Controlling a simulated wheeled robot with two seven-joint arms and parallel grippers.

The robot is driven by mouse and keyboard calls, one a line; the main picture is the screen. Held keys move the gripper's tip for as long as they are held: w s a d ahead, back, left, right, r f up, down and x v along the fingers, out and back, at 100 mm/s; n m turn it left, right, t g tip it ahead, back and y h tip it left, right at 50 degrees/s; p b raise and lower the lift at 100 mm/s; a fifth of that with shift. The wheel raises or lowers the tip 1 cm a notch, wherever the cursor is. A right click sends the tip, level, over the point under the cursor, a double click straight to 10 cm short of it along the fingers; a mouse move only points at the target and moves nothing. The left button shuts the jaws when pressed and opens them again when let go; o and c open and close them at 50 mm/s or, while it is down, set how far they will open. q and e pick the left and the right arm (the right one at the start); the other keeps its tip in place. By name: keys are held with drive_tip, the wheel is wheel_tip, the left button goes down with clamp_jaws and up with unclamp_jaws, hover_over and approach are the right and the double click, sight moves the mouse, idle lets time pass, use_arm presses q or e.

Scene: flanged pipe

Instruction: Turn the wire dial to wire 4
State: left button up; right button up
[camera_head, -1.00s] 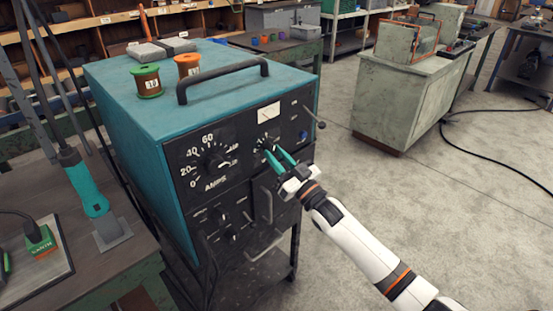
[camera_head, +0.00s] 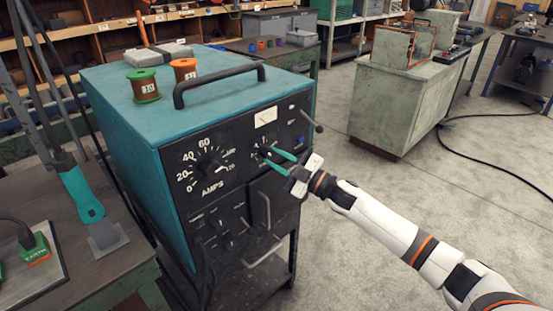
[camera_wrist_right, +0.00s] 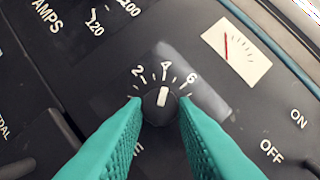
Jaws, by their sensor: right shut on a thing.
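The wire dial (camera_wrist_right: 161,100) is a round black knob with a white pointer, on the black front panel of a teal machine (camera_head: 120,130). It carries the marks 2, 4 and 6, and in the right wrist view the pointer stands at the 4. In the head view the dial (camera_head: 263,150) is small, below the white meter. My right gripper (camera_wrist_right: 160,112) has its teal fingers shut on the dial, one on each side. The gripper (camera_head: 276,161) also shows in the head view, reaching in from the right. My left gripper is not in view.
An AMPS dial (camera_head: 213,165) is left of the wire dial. The ON/OFF switch (camera_wrist_right: 285,135) is to its right. A black handle (camera_head: 220,85) and two wire spools (camera_head: 145,86) are on the machine's top. Open floor lies to the right.

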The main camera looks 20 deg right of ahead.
drive_tip(key=shift+n+g, duration=0.4)
drive_tip(key=shift+n, duration=0.4)
drive_tip(key=o, duration=1)
drive_tip(key=shift+s+d, duration=0.1)
drive_tip(key=shift+s+d+f, duration=0.15)
drive_tip(key=shift+s, duration=0.05)
drive_tip(key=b+v, duration=0.2)
drive_tip(key=v, duration=0.9)
drive_tip(key=shift+d, duration=0.1)
